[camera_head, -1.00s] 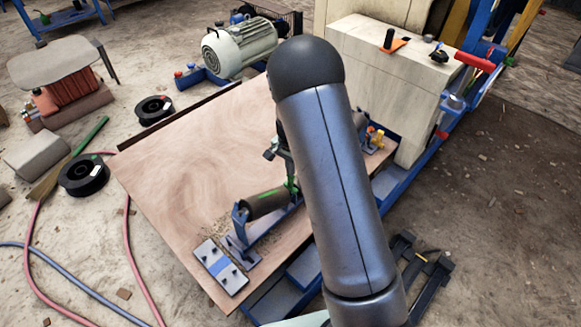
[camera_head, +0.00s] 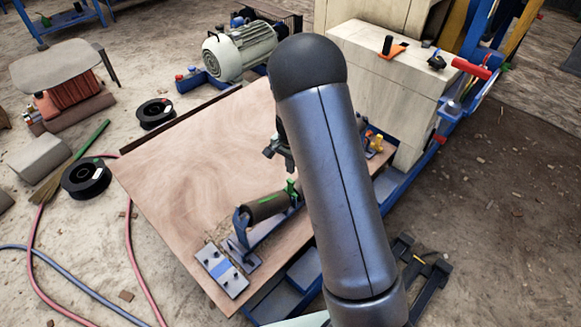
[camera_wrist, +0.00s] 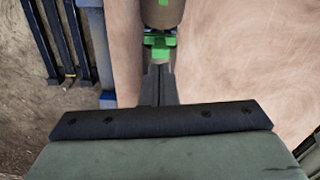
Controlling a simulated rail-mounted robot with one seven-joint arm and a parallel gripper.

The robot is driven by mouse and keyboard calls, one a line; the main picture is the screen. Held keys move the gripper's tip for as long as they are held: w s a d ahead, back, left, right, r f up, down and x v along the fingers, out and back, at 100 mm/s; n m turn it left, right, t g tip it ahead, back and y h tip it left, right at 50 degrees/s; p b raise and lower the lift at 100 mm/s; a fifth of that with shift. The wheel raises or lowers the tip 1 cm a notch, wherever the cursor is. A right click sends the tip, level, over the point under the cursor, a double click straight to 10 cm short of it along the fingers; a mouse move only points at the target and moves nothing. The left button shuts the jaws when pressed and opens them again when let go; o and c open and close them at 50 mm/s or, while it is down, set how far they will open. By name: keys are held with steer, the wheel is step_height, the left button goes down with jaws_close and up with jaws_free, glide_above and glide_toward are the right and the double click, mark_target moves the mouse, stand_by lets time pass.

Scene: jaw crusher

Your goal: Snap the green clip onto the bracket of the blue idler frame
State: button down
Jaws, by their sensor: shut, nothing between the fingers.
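The blue idler frame (camera_head: 268,228) lies on the wooden board and carries a dark roller (camera_head: 266,206) with a green stripe. The green clip (camera_head: 291,189) is at the frame's far-end bracket, beside the roller end. In the wrist view the clip (camera_wrist: 160,42) sits across that end, just beyond my fingertips; I cannot tell whether it is fully seated. My gripper (camera_wrist: 158,70) is shut and empty, with its fingers together. In the head view my gripper (camera_head: 274,150) is above the board, apart from the clip, and partly hidden by my arm.
The wooden board (camera_head: 185,165) is mostly clear. A bolted plate (camera_head: 221,268) lies near the frame's near end. Yellow and orange parts (camera_head: 374,143) stand at the board's right side. Black spools (camera_head: 86,179), hoses and a motor (camera_head: 240,50) lie around it.

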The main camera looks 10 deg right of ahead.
step_height(320, 180, up, 17)
steer(key=p, duration=0.3)
steer(key=shift+f, duration=0.2)
